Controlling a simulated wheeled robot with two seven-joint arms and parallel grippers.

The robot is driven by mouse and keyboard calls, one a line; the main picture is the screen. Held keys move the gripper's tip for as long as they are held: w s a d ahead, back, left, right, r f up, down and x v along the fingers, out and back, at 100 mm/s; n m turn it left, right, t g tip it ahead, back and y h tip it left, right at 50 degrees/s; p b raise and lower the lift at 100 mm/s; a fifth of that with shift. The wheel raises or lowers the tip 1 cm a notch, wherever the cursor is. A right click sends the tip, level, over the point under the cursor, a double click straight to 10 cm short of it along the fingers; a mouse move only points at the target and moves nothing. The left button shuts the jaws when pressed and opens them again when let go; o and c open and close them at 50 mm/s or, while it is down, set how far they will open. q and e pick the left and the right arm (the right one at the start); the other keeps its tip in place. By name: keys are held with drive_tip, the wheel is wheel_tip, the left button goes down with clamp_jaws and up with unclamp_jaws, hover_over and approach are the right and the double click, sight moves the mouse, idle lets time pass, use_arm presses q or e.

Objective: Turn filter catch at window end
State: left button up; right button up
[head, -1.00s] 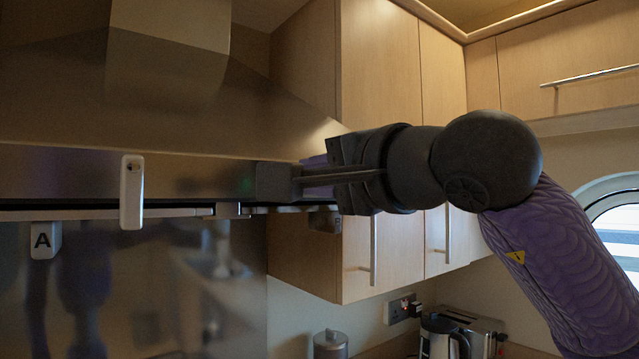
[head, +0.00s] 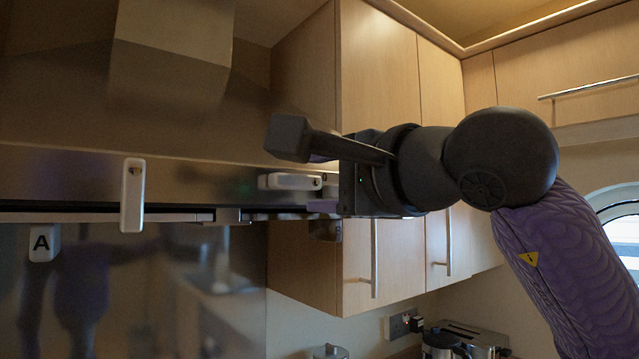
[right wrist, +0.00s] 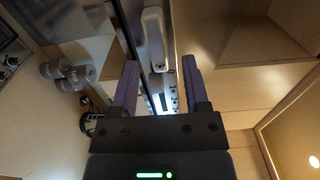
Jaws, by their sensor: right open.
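The cooker hood's front edge carries two white catches. The left catch (head: 132,195) stands upright, hanging across the edge. The catch nearer the window (head: 292,181) lies level along the hood face, its right end close to my gripper. My right gripper (head: 305,172) is open, with one dark finger above this catch and the other finger low at the hood edge. In the right wrist view a white catch (right wrist: 153,38) shows beyond and between the open fingers (right wrist: 160,80), and nothing is gripped. My left gripper is out of view.
Wooden wall cupboards (head: 380,65) with bar handles stand close behind my right gripper. A kettle (head: 443,345) and toaster (head: 475,338) are lower right, near a round window (head: 620,220).

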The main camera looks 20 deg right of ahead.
drive_tip(key=b+v, duration=0.1)
drive_tip(key=v, duration=0.8)
drive_tip(key=shift+b, duration=0.35)
